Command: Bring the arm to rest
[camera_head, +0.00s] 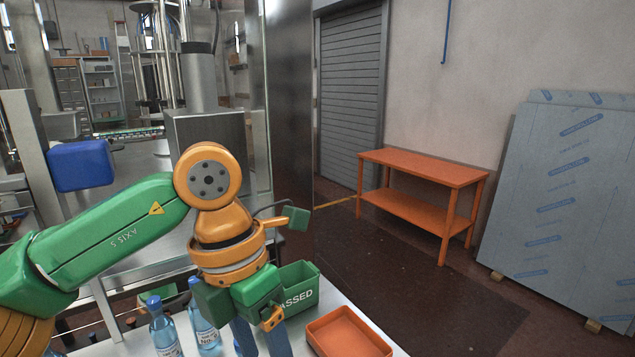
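My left arm, green and orange, comes in from the left and bends down over the table. Its gripper (261,342) points down at the bottom edge of the view, in front of the green box. Two bluish fingers show with a gap between them and nothing visible held. The fingertips are cut off by the frame edge. My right arm and gripper are not in view.
Bottles with blue caps (165,334) (205,331) stand left of the gripper on the pale table (318,283). A green box marked PASSED (300,296) and an orange tray (347,334) stand right. An orange bench (425,167) and film-wrapped panel (560,205) are beyond open floor.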

